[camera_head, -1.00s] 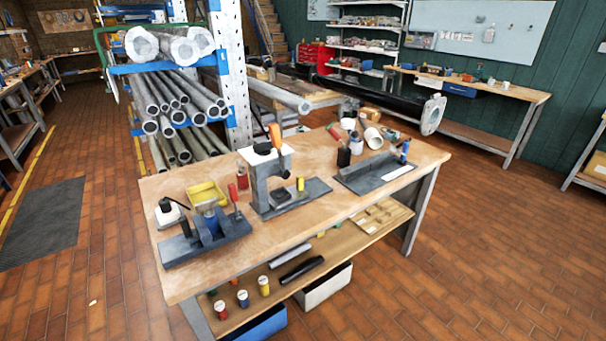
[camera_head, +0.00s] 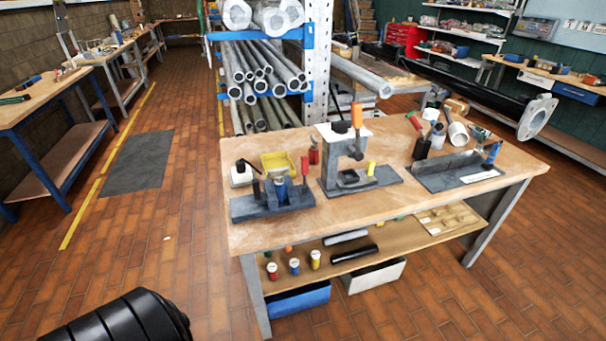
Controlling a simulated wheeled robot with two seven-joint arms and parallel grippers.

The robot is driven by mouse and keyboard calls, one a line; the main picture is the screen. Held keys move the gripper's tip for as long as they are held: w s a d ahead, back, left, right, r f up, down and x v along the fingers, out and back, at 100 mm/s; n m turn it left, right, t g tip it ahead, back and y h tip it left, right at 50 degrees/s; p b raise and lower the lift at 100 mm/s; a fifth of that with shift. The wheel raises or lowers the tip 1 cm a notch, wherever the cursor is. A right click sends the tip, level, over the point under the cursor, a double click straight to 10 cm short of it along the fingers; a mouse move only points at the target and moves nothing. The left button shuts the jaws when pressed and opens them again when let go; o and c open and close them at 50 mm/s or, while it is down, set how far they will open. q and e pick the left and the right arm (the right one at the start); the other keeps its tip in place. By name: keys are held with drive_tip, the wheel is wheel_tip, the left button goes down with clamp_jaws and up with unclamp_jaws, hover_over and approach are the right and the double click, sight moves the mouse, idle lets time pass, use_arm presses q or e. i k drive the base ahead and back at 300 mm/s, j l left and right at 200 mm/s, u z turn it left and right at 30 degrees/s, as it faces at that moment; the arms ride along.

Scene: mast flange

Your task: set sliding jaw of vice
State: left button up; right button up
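The vice (camera_head: 272,198) looks to be the low grey-blue fixture at the left front of the wooden workbench (camera_head: 390,210). It has a dark base, upright blocks, a blue part in the middle and a red-handled piece at its right. The gap at its sliding jaw is too small to make out. Neither of my grippers is in view. A black ribbed part (camera_head: 120,322) at the bottom left seems to be mine.
A grey press-like stand (camera_head: 345,160) and a grey angle fixture (camera_head: 455,172) stand on the bench right of the vice. A yellow tray (camera_head: 281,162) sits behind it. A pipe rack (camera_head: 262,75) stands behind the bench.

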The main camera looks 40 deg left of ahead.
sight(269, 196)
drive_tip(key=u, duration=1.5)
